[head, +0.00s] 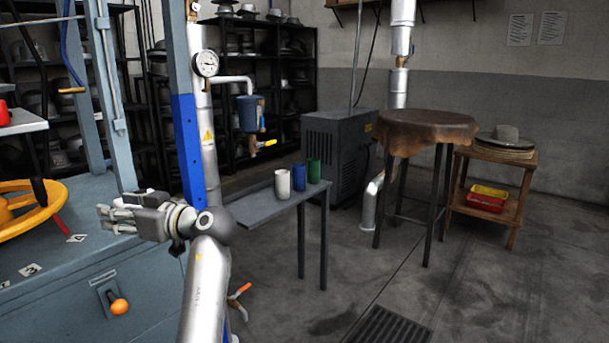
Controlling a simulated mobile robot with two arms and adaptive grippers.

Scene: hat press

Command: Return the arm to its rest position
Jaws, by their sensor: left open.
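My left arm rises at the lower left of the head view, and its left gripper (113,219) points left, beside the front of the blue-grey press bench (60,235). The gripper is open and nothing shows between its fingers. My right gripper is not in view.
A narrow grey table (262,208) holds a white cup (282,184), a blue cup (299,177) and a green cup (314,171). Behind stand a leather-covered round stool (425,130) and a wooden stand (522,165) with a hat (505,138).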

